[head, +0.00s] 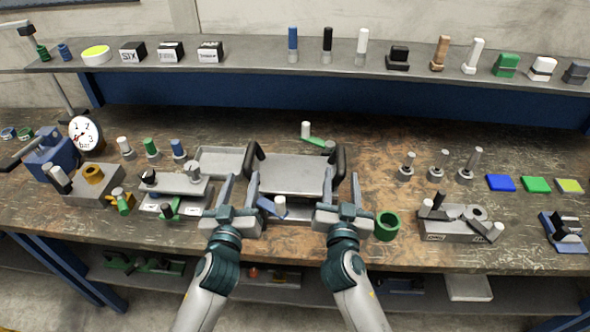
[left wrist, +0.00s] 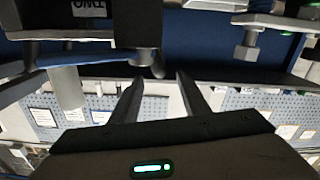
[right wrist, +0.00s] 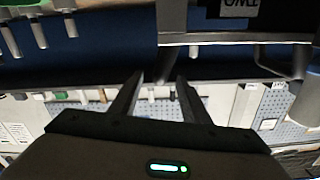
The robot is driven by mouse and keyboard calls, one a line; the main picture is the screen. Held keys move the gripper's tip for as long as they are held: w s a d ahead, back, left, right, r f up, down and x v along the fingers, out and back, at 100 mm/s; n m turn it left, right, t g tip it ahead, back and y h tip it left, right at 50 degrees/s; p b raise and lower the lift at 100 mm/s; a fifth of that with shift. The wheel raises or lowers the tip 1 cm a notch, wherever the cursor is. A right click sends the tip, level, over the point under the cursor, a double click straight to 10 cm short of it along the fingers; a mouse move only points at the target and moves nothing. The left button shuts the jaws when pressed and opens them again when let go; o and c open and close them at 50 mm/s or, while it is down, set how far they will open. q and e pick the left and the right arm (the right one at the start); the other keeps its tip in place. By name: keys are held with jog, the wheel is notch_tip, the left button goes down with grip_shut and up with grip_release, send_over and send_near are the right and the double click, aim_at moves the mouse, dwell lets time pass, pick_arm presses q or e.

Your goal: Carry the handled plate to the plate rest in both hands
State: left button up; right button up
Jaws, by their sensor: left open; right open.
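The handled plate (head: 290,174) is a grey metal plate in the middle of the bench, with a black handle at each side. My left gripper (head: 239,187) is open and empty near its left handle (head: 253,158). My right gripper (head: 342,188) is open near its right handle (head: 340,160). Whether either handle lies between the fingers is unclear. The open fingers also show in the left wrist view (left wrist: 156,82) and right wrist view (right wrist: 160,84). I cannot tell which thing is the plate rest.
A grey tray (head: 221,160) lies left of the plate. A small white-topped part (head: 280,206) stands between my grippers. A green ring (head: 387,226) sits right of my right gripper. Behind the plate lies a green part (head: 314,140). A shelf (head: 240,67) runs along the back.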

aim_at(247, 161)
pick_arm(q)
jog(key=w, duration=0.6)
jog(key=w+d, duration=0.1)
jog(key=w, duration=0.2)
pick_arm(e)
jog(key=w, duration=0.6)
jog(key=w+d, duration=0.1)
jog(key=w, duration=0.2)
pick_arm(q)
grip_shut()
pick_arm(e)
grip_shut()
jog(key=shift+d, duration=0.1)
pick_arm(q)
jog(key=shift+r, duration=0.3)
pick_arm(e)
jog(key=shift+r, duration=0.3)
pick_arm(q)
jog(key=shift+w, duration=0.1)
pick_arm(e)
jog(key=shift+w, duration=0.1)
